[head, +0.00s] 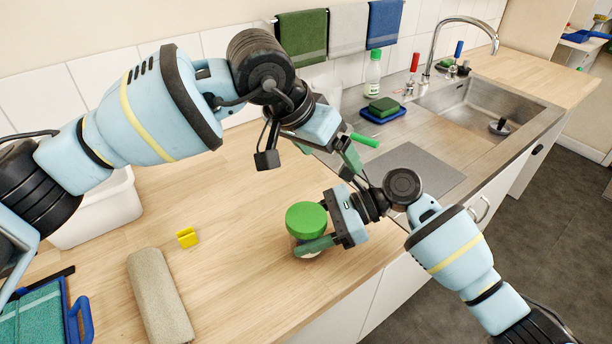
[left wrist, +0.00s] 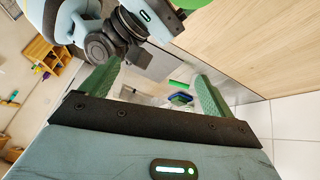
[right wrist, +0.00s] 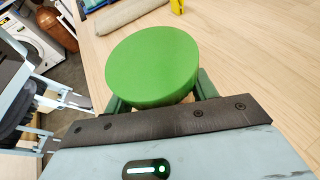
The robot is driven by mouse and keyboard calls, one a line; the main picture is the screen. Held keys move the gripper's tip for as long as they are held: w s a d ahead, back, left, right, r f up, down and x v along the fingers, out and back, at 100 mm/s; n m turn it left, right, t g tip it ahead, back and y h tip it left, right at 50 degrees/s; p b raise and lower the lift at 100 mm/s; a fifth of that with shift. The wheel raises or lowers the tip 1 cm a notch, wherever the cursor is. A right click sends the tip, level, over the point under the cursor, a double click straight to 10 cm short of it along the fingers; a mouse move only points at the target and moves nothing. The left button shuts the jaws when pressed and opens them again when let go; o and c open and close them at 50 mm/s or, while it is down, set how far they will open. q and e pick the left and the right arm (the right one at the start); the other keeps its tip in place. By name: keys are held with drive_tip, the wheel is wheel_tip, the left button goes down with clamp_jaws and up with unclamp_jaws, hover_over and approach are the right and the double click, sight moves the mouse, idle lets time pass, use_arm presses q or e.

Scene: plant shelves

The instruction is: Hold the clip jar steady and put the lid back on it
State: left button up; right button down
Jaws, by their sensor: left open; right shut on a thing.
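The clip jar (head: 308,252) stands upright on the wooden counter near its front edge. Its round green lid (head: 306,219) sits over the jar's top and looks roughly level; I cannot tell whether it is fully seated. In the right wrist view the lid (right wrist: 153,66) hides most of the jar. My right gripper (head: 322,238) is shut around the jar below the lid, one finger on its front side. My left gripper (head: 358,149) is open and empty, above and behind the jar to the right, over the sink side. Its spread fingers show in the left wrist view (left wrist: 155,92).
A rolled beige towel (head: 160,297), a small yellow piece (head: 187,238) and a white tub (head: 105,212) lie to the left. The sink (head: 480,105), a green sponge on a blue dish (head: 383,110) and a bottle (head: 372,75) are behind right.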

sight(306, 216)
use_arm(q)
drive_tip(key=n+y, duration=0.1)
drive_tip(key=n, duration=0.4)
drive_tip(key=s+a+f+n+g, duration=0.1)
drive_tip(key=n, duration=0.5)
drive_tip(key=s+n+y, duration=0.1)
drive_tip(key=n, duration=0.5)
drive_tip(key=shift+a+f+g+y, duration=0.15)
drive_tip(key=shift+g+y, duration=0.15)
drive_tip(key=n, duration=0.3)
drive_tip(key=shift+s+a+f+n+y, duration=0.1)
drive_tip(key=shift+s+a+n+y, duration=0.05)
drive_tip(key=shift+s+n+y, duration=0.15)
drive_tip(key=n, duration=0.4)
drive_tip(key=shift+s+a+n+g+y, duration=0.3)
drive_tip(key=shift+g+y, duration=0.1)
drive_tip(key=n, duration=0.4)
drive_tip(key=shift+s+a+g+y, duration=0.25)
drive_tip(key=shift+s+g+y, duration=0.05)
drive_tip(key=shift+s+y, duration=0.1)
drive_tip(key=n, duration=0.4)
drive_tip(key=shift+s+a+y, duration=0.2)
drive_tip(key=shift+s+y, duration=0.05)
drive_tip(key=shift+y, duration=0.05)
drive_tip(key=shift+f, duration=4)
